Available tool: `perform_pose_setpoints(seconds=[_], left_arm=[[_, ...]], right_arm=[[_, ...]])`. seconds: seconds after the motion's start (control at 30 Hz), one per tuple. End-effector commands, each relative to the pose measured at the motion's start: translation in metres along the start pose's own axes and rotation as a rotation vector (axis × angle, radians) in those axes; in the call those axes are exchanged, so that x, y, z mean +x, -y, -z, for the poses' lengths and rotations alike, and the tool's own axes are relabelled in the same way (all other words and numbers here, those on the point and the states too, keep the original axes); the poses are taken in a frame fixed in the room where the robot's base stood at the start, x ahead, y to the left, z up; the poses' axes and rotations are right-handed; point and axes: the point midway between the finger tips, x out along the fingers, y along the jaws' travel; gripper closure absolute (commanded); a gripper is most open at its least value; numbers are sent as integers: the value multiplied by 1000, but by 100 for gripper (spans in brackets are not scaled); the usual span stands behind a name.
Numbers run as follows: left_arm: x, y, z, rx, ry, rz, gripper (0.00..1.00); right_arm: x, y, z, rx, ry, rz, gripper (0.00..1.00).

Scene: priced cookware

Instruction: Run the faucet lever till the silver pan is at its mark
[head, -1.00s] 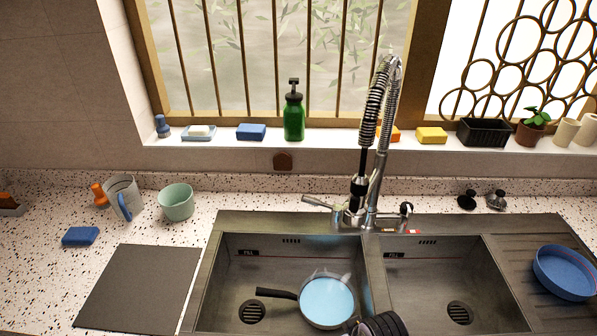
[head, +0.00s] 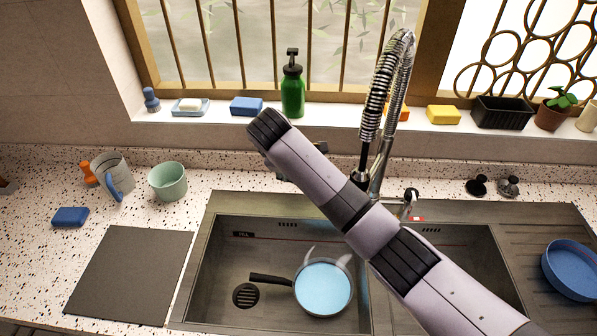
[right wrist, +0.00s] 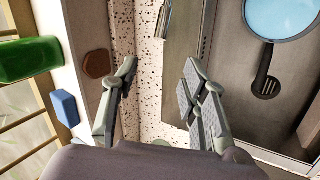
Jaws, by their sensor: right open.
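The silver pan (head: 323,288) stands in the left sink basin with its dark handle pointing left. A flat pale blue surface fills its inside; I cannot make out a mark. The pan also shows at the top right of the right wrist view (right wrist: 284,16). The faucet (head: 383,130) rises behind the sink. My right gripper (right wrist: 160,70) is open and empty, pointing along the counter strip behind the sink. My left gripper is out of view.
A green soap bottle (head: 292,92) and a blue sponge (head: 246,106) stand on the sill. A mint cup (head: 167,181) and a mug (head: 113,177) are on the left counter. A blue bowl (head: 571,269) sits on the right drainboard. The dark mat (head: 131,274) is bare.

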Motion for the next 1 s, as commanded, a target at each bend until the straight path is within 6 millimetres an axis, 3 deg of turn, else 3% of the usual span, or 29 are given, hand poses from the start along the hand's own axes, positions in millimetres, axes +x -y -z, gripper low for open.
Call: perform_pose_setpoints(seconds=[0.33,0.53,0.77,0.8,1.0], left_arm=[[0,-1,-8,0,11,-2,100],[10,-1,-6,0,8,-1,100],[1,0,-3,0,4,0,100],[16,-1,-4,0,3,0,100],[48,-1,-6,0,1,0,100]], right_arm=[[50,1,-1,2,3,3,60],[81,2,-1,3,2,2,60],[108,1,-1,3,2,3,60],[119,4,0,3,0,1,60],[138,5,0,4,-1,1,60]])
